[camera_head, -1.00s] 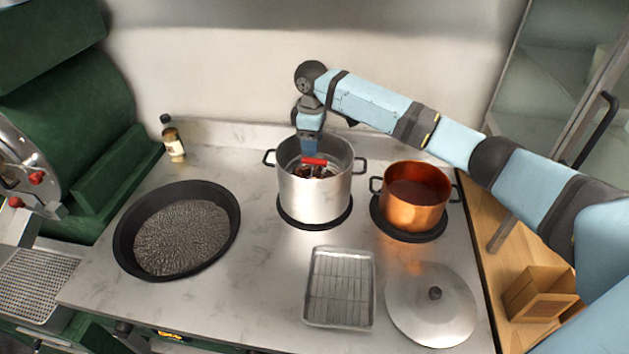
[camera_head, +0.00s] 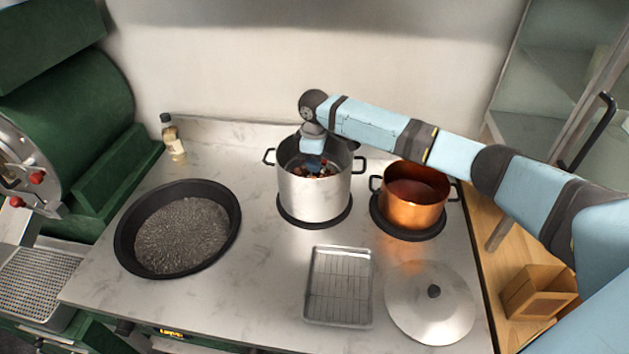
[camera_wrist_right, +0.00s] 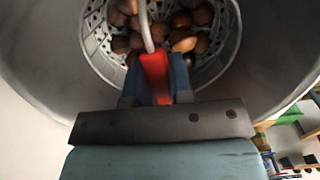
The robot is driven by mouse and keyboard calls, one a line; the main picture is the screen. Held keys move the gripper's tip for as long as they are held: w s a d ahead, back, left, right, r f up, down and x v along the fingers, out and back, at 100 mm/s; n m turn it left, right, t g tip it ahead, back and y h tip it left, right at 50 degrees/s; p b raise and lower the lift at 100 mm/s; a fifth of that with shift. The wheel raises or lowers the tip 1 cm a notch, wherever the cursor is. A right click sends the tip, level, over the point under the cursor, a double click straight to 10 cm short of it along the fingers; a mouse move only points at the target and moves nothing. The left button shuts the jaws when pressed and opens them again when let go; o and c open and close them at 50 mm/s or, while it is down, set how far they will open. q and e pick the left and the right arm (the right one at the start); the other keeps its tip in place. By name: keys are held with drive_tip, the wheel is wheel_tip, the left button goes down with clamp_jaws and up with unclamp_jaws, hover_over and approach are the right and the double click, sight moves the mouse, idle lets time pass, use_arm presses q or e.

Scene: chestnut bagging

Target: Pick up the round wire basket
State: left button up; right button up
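The round wire basket (camera_wrist_right: 98,40) is a perforated metal basket with brown chestnuts in it, seen in the right wrist view inside the tall steel pot (camera_head: 313,198). Its thin handle rises to a red grip (camera_wrist_right: 154,72). My right gripper (camera_wrist_right: 160,82) reaches down into the pot from above. The red grip is between its two blue fingers, with no clear gap on either side, so it looks shut on the handle. In the head view, my right gripper (camera_head: 312,162) hides most of the grip, and the pot wall hides the basket's sides. My left gripper is out of view.
A copper pot (camera_head: 412,212) stands just right of the steel pot. A dark round pan (camera_head: 126,228) is at left, a rack tray (camera_head: 309,303) and a lid (camera_head: 410,312) at front. A bottle (camera_head: 175,148) stands at back left.

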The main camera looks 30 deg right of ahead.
clamp_jaws()
drive_tip(key=shift+r, duration=0.1)
drive_tip(key=shift+w+r, duration=0.1)
drive_tip(key=shift+r, duration=0.55)
wheel_tip(320, 180, up, 19)
drive_tip(key=b, duration=0.1)
drive_tip(key=shift+f, duration=0.2)
drive_tip(key=shift+a+f, duration=0.1)
